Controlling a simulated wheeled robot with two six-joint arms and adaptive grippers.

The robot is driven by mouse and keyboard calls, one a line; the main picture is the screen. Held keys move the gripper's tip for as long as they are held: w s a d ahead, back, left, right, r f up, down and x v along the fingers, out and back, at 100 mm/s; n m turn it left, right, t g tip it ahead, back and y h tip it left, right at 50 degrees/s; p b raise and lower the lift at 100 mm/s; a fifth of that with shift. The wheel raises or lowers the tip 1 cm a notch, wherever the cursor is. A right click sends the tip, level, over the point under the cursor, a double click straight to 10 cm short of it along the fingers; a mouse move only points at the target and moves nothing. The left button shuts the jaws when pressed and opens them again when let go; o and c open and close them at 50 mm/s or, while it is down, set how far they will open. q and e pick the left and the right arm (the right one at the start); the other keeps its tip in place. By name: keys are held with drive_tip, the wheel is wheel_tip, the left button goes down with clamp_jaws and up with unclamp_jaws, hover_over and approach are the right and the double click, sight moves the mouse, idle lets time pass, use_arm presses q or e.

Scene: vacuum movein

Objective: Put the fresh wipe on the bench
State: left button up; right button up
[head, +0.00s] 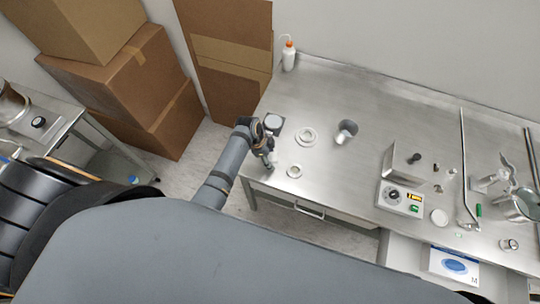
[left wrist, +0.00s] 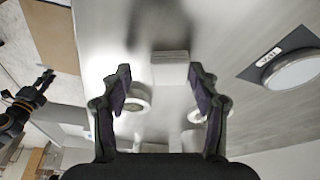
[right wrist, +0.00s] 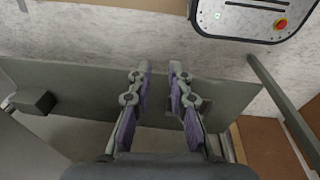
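The wipe, a small white folded block (left wrist: 170,68), shows in the left wrist view just past and between the fingertips of my left gripper (left wrist: 164,78). A gap shows between the left-hand finger and the wipe, and the other finger is close to its edge. The fingers are spread. In the head view my left gripper (head: 266,150) is over the left end of the steel bench (head: 350,175). I cannot tell whether the wipe touches the bench. My right gripper (right wrist: 161,75) is empty with its fingertips apart, away from the bench top.
A dark plate with a white disc (head: 273,122) and two pale rings (head: 307,136) (head: 294,171) are near my left gripper. A metal cup (head: 346,131), a wash bottle (head: 289,55) and a control box (head: 400,198) stand farther off. Cardboard boxes (head: 130,85) stand left.

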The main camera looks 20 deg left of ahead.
use_arm(q)
drive_tip(key=shift+w, duration=0.3)
drive_tip(key=b+v, duration=0.1)
drive_tip(key=v, duration=0.4)
drive_tip(key=b+v, duration=0.1)
drive_tip(key=v, duration=0.5)
drive_tip(key=shift+r, duration=0.4)
use_arm(e)
drive_tip(key=shift+s+a+f, duration=0.1)
drive_tip(key=shift+s+f, duration=0.2)
drive_tip(key=shift+f, duration=0.25)
drive_tip(key=shift+s+f, duration=0.25)
drive_tip(key=shift+f, duration=0.3)
use_arm(q)
drive_tip(key=shift+a, duration=0.15)
